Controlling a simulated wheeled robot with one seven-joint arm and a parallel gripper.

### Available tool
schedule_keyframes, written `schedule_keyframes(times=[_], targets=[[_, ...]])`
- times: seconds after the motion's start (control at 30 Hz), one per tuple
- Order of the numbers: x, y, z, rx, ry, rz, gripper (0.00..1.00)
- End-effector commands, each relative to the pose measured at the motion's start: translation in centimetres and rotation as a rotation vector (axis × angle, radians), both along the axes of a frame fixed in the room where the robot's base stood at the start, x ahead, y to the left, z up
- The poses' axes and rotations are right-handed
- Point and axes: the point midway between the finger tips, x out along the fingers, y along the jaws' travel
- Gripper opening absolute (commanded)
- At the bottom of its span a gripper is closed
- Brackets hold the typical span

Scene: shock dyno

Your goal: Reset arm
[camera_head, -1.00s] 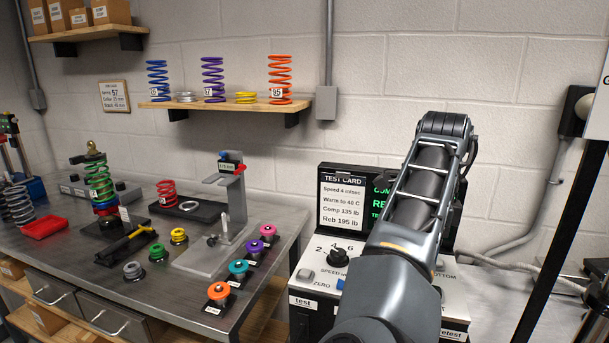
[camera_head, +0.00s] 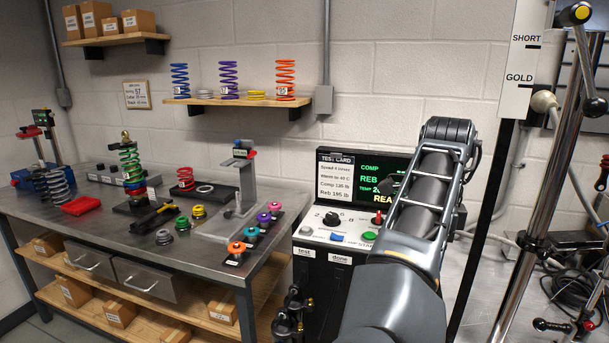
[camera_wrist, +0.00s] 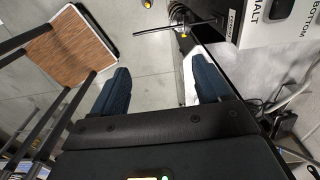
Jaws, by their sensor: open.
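My gripper (camera_wrist: 160,92) shows in the wrist view as two dark blue fingers spread wide apart, with nothing between them. Below and beyond it are grey floor and a black edge. In the head view my arm is folded up in front of the dyno control console (camera_head: 335,238), and my gripper is out of sight there. The console has a test card (camera_head: 343,177), a dark screen with green and yellow text (camera_head: 372,195), a speed knob (camera_head: 331,219) and several buttons. My arm covers its right part.
A metal workbench (camera_head: 110,225) at left holds springs, a shock in a stand (camera_head: 131,165) and coloured knobs. A wall shelf (camera_head: 238,103) bears more springs. A dyno post (camera_head: 540,170) stands at right. A wooden-topped piece (camera_wrist: 65,48) and the console (camera_wrist: 270,25) flank the gripper in the wrist view.

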Motion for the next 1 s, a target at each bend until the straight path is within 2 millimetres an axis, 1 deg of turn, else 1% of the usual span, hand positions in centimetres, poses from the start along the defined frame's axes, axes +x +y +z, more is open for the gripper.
schedule_keyframes(times=[0.03,0.27,0.47,0.57,0.67,0.8,0.9,1.0], targets=[[-0.1,-0.5,-0.5,-0.013,-0.003,0.002,0.77],[-0.3,-2.8,-2.5,-0.081,-0.035,0.028,0.77],[-0.8,-5.9,-4.9,-0.179,-0.073,0.071,0.77],[-1.3,-7.9,-6.4,-0.244,-0.097,0.105,0.77],[-2.0,-10.4,-8.1,-0.329,-0.123,0.155,0.77],[-3.6,-14.5,-10.9,-0.485,-0.163,0.265,0.77],[-5.0,-17.0,-12.6,-0.595,-0.189,0.364,0.77],[-6.6,-18.9,-14.0,-0.699,-0.211,0.471,0.77]])
